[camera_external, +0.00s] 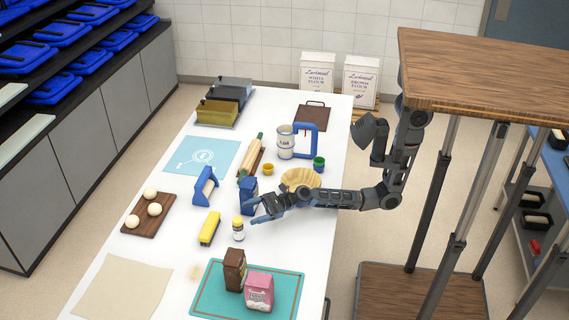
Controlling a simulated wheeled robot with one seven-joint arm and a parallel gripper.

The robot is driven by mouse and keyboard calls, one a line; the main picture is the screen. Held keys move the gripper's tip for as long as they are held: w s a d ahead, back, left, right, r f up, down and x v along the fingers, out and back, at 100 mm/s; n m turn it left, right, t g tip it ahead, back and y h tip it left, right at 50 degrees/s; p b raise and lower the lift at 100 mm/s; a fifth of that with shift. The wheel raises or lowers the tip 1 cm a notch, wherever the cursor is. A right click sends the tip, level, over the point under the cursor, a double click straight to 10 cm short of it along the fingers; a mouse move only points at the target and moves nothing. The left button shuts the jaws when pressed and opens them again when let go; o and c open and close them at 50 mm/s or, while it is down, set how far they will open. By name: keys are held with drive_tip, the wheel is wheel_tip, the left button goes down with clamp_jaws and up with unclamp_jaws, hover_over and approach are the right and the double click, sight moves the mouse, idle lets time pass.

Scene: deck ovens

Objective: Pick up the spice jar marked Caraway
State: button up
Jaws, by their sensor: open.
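A small jar (238,231) with a yellow cap and a pale label stands upright on the white table, left of my gripper. It looks like a spice jar, but its lettering is too small to read, so I cannot confirm Caraway. My gripper (254,212) is open and empty, reaching in from the right low over the table. Its fingers point left, to the upper right of the jar, with a small gap seeming to separate them.
A brown bag (235,270) and pink bag (259,291) stand in front on a teal mat (209,297). A wooden bowl (300,178) sits behind my forearm.

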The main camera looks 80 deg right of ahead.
sight(238, 229)
drive_tip(key=f+m, duration=0.1)
drive_tip(key=a+f+m, duration=0.1)
drive_tip(key=f+m, duration=0.1)
drive_tip(key=shift+w+m+h, duration=0.15)
drive_tip(key=shift+m+h, duration=0.15)
drive_tip(key=shift+h, duration=0.1)
drive_tip(key=shift+x, duration=1.2)
drive_tip(key=shift+r+x, duration=0.2)
drive_tip(key=shift+x, duration=2.45)
drive_tip(key=shift+w+d, duration=0.1)
drive_tip(key=shift+d, duration=0.05)
drive_tip(key=shift+c, duration=0.2)
drive_tip(key=c, duration=1.1)
